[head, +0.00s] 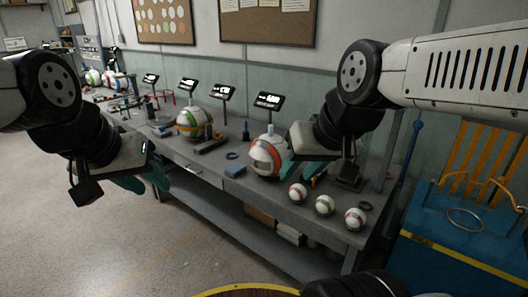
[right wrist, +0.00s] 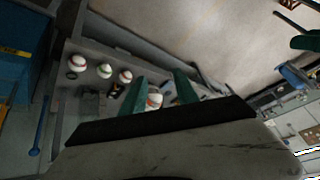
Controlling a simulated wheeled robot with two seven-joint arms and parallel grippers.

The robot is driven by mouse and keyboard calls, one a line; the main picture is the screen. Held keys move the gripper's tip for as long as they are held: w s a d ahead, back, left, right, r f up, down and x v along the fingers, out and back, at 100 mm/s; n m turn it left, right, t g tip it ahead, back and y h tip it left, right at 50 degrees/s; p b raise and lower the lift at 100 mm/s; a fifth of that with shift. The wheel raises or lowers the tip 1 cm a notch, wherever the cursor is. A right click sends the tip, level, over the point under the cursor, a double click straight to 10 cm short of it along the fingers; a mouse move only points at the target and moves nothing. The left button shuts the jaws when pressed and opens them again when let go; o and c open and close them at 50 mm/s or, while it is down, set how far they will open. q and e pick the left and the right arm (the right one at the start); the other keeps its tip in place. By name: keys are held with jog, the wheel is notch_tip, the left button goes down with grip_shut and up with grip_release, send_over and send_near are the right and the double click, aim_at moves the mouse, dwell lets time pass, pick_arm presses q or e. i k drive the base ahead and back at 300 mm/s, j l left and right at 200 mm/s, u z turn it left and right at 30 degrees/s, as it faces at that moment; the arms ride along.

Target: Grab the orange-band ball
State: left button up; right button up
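A large white ball with an orange band (head: 267,158) sits on the grey workbench (head: 228,184), in front of a small display. My right gripper (head: 303,155) is just to its right in the head view, partly overlapping its edge. In the right wrist view, the orange-band ball (right wrist: 154,101) shows between the two teal fingers of my right gripper (right wrist: 160,76), partly hidden by the gripper body. These fingers stand apart; contact with the ball cannot be seen. My left gripper (head: 145,182) is open and empty, in front of the bench at left.
Small balls with orange (head: 297,193), green (head: 324,205) and red (head: 355,219) bands line the bench's right end. A larger green-and-orange ball (head: 194,123) stands further left. A dark stand (head: 347,176) is right of the right gripper. A blue cart (head: 455,235) is at far right. The left floor is clear.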

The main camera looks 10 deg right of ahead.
aim_at(267, 153)
jog(key=i+l, duration=0.15)
jog(key=i, duration=0.3)
jog(key=i+l+u, duration=0.1)
jog(key=i, duration=0.35)
jog(key=i+l, duration=0.3)
jog(key=i+j+u, duration=0.05)
jog(key=i, duration=0.05)
